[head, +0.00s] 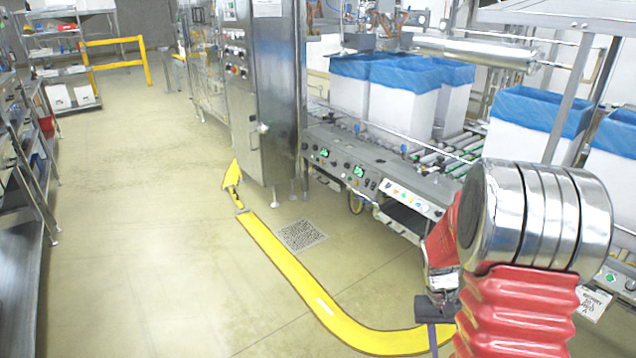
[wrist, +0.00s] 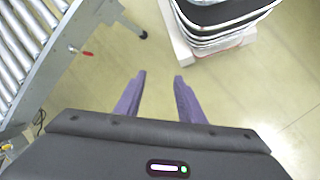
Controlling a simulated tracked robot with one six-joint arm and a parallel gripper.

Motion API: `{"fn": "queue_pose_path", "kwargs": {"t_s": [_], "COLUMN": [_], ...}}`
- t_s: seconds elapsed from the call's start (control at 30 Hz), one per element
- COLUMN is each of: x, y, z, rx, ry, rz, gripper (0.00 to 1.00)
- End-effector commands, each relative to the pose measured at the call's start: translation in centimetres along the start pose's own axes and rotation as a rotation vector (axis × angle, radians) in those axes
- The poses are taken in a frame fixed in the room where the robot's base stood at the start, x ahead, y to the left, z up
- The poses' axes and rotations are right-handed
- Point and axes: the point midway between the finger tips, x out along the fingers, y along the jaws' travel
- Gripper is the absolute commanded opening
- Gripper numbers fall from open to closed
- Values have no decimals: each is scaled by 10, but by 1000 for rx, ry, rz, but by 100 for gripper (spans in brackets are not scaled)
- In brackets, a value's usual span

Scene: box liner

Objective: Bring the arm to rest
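My arm (head: 540,215) is at the right of the head view, with a red ribbed sleeve and shiny metal rings. My gripper (head: 433,335) hangs low behind it, above the floor; one purple finger shows there, partly cut off by the lower edge. In the wrist view my gripper (wrist: 160,76) has its two purple fingers apart, with only bare floor between them. It holds nothing.
A conveyor (head: 380,175) with blue-lined white boxes (head: 402,100) stands behind my arm. A yellow floor rail (head: 300,280) curves in front of it. The wrist view shows a roller conveyor (wrist: 40,50) at left and a black-rimmed stack (wrist: 222,20) at top. Open floor (head: 140,220) lies to the left.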

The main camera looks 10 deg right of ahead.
Motion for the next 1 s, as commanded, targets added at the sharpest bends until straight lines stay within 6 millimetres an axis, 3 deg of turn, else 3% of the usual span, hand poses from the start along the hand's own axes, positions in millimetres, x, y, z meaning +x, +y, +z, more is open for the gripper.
{"fn": "queue_pose_path", "kwargs": {"t_s": [0.4, 1.0], "x": [-71, -142], "y": [-40, -84], "z": [51, 134], "rx": [-159, -305], "ry": [165, 413], "rz": [-92, -205], "gripper": [36, 36]}}
